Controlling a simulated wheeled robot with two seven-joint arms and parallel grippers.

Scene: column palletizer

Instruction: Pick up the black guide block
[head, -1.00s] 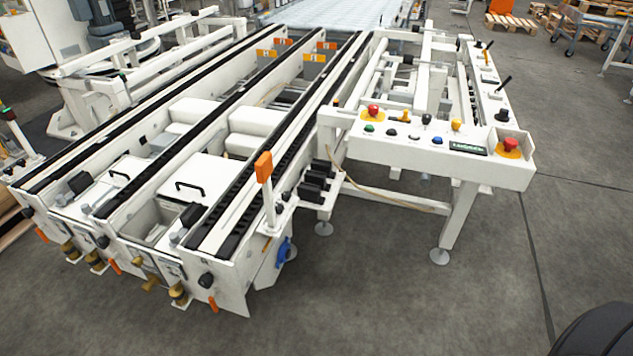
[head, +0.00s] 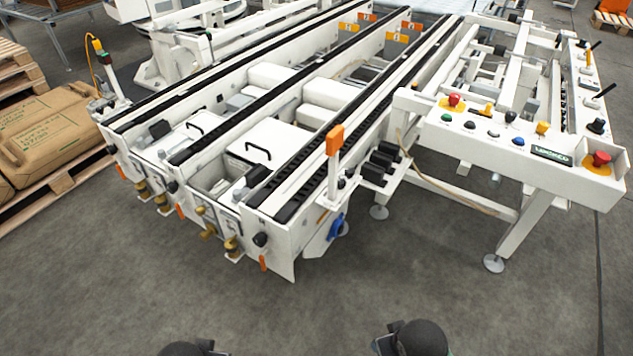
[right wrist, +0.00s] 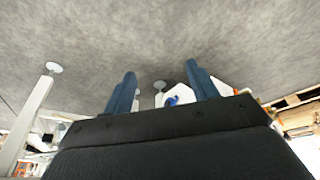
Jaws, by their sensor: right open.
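Several black blocks (head: 381,164) sit in a short row on a white bracket at the right flank of the conveyor in the head view. I cannot tell which one is the guide block. Other dark blocks sit on the conveyor, one near its left side (head: 160,129). In the right wrist view my right gripper (right wrist: 160,72) is open and empty, its two blue fingers apart, with floor between and beyond them. No black block shows between the fingers.
The white conveyor frame (head: 330,222) carries an upright post with an orange top (head: 334,140). A control panel (head: 518,148) with buttons stands on white legs to the right. Brown sacks (head: 50,130) lie on a pallet at left. The front floor (head: 400,290) is clear.

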